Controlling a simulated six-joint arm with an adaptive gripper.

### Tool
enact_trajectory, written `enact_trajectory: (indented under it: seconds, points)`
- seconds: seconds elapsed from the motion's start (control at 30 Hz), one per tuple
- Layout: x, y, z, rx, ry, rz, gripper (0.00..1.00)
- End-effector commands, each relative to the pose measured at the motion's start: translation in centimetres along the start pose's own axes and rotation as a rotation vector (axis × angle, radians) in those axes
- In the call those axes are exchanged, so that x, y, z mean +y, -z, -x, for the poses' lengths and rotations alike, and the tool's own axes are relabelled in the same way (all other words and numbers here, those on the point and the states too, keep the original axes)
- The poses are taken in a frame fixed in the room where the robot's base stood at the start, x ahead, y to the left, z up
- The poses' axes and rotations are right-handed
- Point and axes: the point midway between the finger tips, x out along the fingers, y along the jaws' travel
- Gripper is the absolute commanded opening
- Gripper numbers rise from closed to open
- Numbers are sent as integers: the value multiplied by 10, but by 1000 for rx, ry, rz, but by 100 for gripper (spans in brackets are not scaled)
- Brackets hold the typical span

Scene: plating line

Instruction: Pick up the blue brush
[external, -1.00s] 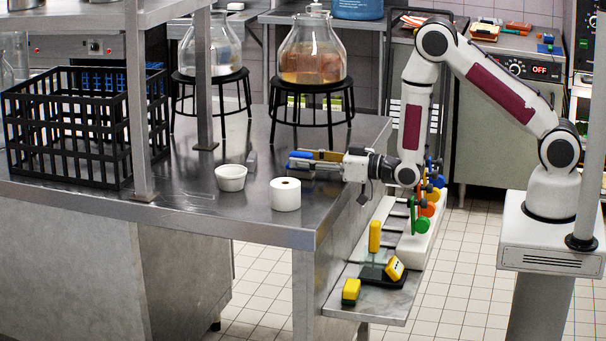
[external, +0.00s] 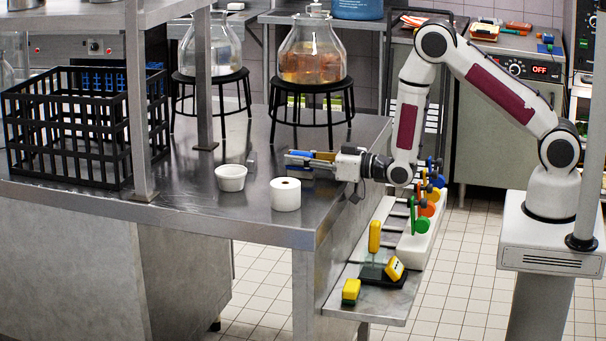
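My gripper (external: 312,161) reaches level to the left over the steel table, left of its wrist. A long blue piece (external: 300,153) with a tan part lies along its fingers; it looks like the blue brush, but I cannot be sure. A second patch of blue shows just below the fingers. The fingers are small and seen from the side, so I cannot tell whether they are open or closed on the blue piece, or whether it touches the table.
A white bowl (external: 231,178) and a white roll (external: 286,195) stand in front of the gripper on the table (external: 185,203). Glass jars on black stools stand behind. A black crate (external: 70,130) is at left. A rack of coloured utensils (external: 421,225) hangs below the wrist.

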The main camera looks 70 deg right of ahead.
Motion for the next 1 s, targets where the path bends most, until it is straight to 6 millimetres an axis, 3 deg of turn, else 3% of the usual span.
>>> enact_trajectory:
  seconds: [0.57, 1.0]
  points:
    - [0, 8, 0, 3, 0, 0, 0]
    - [0, 49, 0, 4, 0, 0, 0]
